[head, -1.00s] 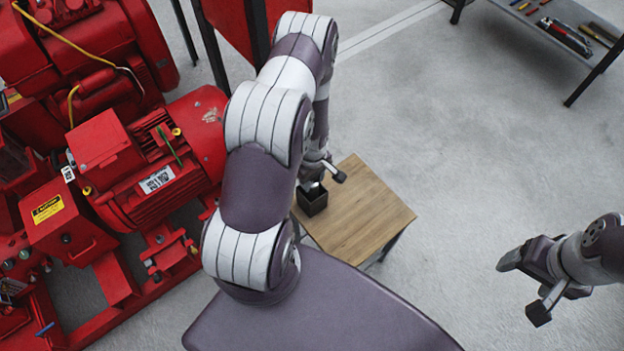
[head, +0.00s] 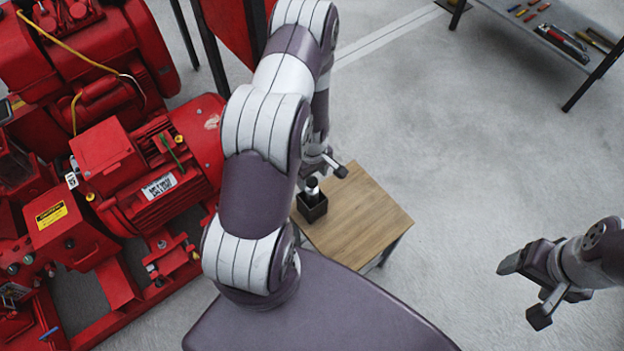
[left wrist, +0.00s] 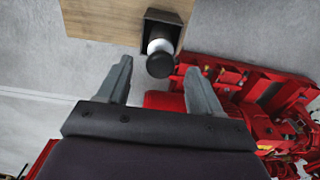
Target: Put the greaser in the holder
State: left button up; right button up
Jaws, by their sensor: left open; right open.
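The greaser (head: 312,187), a white cylinder with a dark cap, stands in the black square holder (head: 313,208) on the small wooden table. In the left wrist view the greaser (left wrist: 160,58) shows its round dark cap and white body, with its lower part hidden inside the holder (left wrist: 163,16). My left gripper (head: 326,166) is partly hidden by its own arm. Its fingers, in the left wrist view (left wrist: 158,68), are apart and empty, with the greaser clear of them just beyond the tips. My right gripper (head: 524,290) is open and empty over bare floor.
The wooden table (head: 362,222) is otherwise clear, with the holder near its left edge. A large red pumpset (head: 150,180) fills the left side. A grey shelf (head: 560,30) with several tools stands at the far right. Open floor lies between.

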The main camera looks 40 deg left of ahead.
pick_arm(q)
notch_tip(320, 180, up, 6)
jog(key=shift+f, duration=0.1)
jog(key=s+d+r+m, duration=0.2)
jog(key=d+r+m, duration=0.2)
jog(key=r+m, duration=0.1)
jog(key=s+d+r+m+t+p, duration=0.1)
jog(key=d+r+m, duration=0.3)
jog(key=r, duration=0.4)
jog(key=s+d+r+m, duration=0.3)
jog(key=d+r+m, duration=0.1)
jog(key=r+m, duration=0.2)
jog(key=shift+s+r, duration=0.3)
jog(key=shift+r, duration=0.45)
pick_arm(e)
jog(key=shift+s+r, duration=0.1)
jog(key=shift+r, duration=0.85)
